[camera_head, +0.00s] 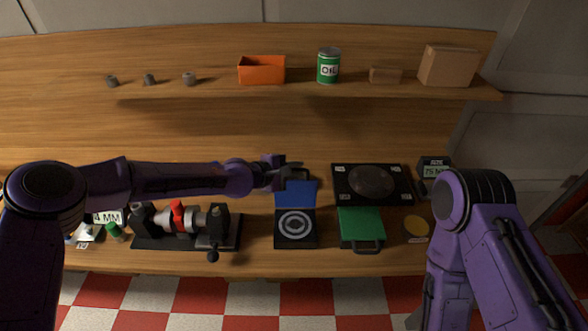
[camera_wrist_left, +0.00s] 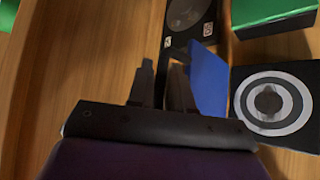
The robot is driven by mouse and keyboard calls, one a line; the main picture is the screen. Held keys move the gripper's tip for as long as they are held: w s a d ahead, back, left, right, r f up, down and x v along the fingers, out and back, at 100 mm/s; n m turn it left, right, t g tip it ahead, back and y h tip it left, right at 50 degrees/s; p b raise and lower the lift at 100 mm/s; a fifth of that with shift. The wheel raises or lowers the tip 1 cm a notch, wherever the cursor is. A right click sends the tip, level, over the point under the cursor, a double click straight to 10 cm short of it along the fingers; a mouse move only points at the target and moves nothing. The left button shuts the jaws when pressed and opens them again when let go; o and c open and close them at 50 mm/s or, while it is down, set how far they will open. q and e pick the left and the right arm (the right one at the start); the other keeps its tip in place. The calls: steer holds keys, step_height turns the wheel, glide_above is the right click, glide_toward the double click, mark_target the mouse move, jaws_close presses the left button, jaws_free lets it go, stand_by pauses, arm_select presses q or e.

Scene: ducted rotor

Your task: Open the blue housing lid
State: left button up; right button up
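The blue housing lid (camera_head: 296,193) is raised at the back of its black housing base (camera_head: 295,229), whose ringed face is exposed. My left gripper (camera_head: 291,171) is at the lid's upper edge. The blue lid (camera_wrist_left: 208,76) is just right of the fingers there, and the ringed base (camera_wrist_left: 268,102) is farther right. I cannot tell whether a finger touches the lid. My right gripper is out of view; only its arm shows.
A black plate with a round dark disc (camera_head: 371,184) lies behind right. A green-lidded box (camera_head: 361,224) stands right of the housing. A red-and-grey shaft fixture (camera_head: 180,220) is left. The shelf above holds an orange bin (camera_head: 262,71) and a green oil can (camera_head: 328,66).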

arm_select(q)
steer(key=shift+o, duration=0.3)
steer(key=shift+s+d+f, duration=0.1)
steer(key=shift+s+d, duration=0.1)
steer(key=shift+s, duration=0.05)
steer(key=b+v, duration=0.3)
steer(key=v, duration=0.7)
steer(key=shift+a+r, duration=0.2)
steer(key=shift+a, duration=0.15)
